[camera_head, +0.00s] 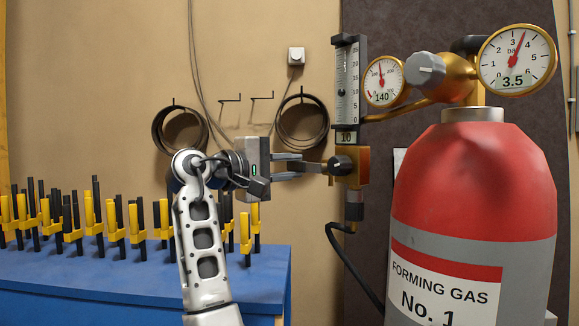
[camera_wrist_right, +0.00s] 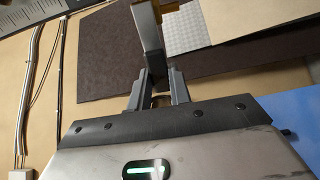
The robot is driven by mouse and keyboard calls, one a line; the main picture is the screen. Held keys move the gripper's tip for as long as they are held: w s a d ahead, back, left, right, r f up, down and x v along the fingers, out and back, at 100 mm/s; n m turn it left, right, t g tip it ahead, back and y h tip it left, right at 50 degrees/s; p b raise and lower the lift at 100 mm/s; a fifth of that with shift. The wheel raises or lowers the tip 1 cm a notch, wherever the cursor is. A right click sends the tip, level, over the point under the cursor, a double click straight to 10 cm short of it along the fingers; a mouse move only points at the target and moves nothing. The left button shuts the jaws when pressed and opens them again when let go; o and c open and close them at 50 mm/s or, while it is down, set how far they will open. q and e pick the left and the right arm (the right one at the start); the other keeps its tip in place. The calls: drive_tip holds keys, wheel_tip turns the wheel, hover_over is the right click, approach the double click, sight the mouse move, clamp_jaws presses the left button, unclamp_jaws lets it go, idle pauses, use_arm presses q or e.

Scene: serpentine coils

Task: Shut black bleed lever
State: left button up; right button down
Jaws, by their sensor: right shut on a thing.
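A black knob-like part, seemingly the black bleed lever (camera_head: 343,165), sits on the brass valve block (camera_head: 362,166) under the flowmeter tube (camera_head: 346,85). My right gripper (camera_head: 323,167) reaches it from the left, level with it. Its fingers are shut on the black lever, and the fingertips partly hide where they meet it. The lever's exact angle cannot be told. My left gripper is not in view.
A red gas cylinder (camera_head: 475,185) with a brass regulator and two gauges (camera_head: 517,59) (camera_head: 384,82) stands close at the right. A black hose (camera_head: 345,262) hangs below the valve. A blue bench (camera_head: 120,285) with several yellow-and-black clamps is at the left.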

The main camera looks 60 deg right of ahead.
drive_tip(key=c, duration=1.3)
unclamp_jaws()
drive_tip(key=shift+f, duration=0.1)
drive_tip(key=b+v, duration=0.2)
drive_tip(key=v, duration=1.4)
